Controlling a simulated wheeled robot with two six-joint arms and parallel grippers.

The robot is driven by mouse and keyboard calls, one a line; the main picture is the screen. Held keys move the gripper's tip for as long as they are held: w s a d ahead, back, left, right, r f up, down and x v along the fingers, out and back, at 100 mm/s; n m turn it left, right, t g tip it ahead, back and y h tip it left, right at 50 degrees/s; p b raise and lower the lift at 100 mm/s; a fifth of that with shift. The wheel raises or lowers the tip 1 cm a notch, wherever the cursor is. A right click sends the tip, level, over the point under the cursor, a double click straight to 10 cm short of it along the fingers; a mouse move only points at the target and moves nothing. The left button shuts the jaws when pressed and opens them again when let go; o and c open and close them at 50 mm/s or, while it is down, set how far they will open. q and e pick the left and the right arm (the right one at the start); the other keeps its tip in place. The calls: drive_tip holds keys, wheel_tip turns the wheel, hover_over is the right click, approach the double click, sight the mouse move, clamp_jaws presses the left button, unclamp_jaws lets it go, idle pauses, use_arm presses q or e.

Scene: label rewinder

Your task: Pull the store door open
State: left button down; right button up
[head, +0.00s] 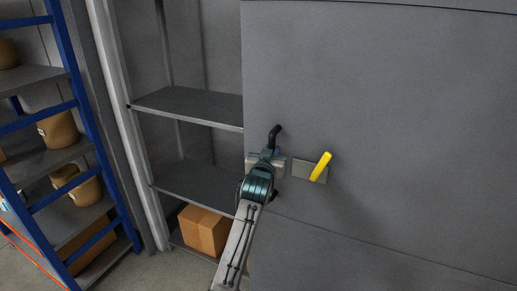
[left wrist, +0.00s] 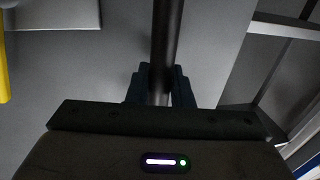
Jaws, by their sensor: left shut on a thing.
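The grey store door (head: 400,110) fills the right of the head view, with shelves showing past its left edge. A dark bar handle (head: 275,132) sits near that edge. My left gripper (head: 269,153) is shut on the handle. In the left wrist view the dark handle bar (left wrist: 166,50) runs between the fingers of the left gripper (left wrist: 161,85). A yellow lever (head: 321,166) on a grey plate is on the door, just right of the gripper; it also shows at the left edge of the left wrist view (left wrist: 3,70). My right gripper is not in view.
Behind the door edge are grey shelves (head: 195,107) and a cardboard box (head: 204,230) low down. A blue-framed rack (head: 80,110) with brown containers (head: 58,130) stands at the left. Bare floor (head: 150,272) shows at the lower left.

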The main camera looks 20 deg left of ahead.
use_arm(q)
drive_tip(key=shift+d+r, duration=0.15)
drive_tip(key=shift+d, duration=0.55)
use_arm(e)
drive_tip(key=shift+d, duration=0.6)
use_arm(q)
drive_tip(key=c, duration=1.4)
unclamp_jaws()
drive_tip(key=shift+o, duration=0.3)
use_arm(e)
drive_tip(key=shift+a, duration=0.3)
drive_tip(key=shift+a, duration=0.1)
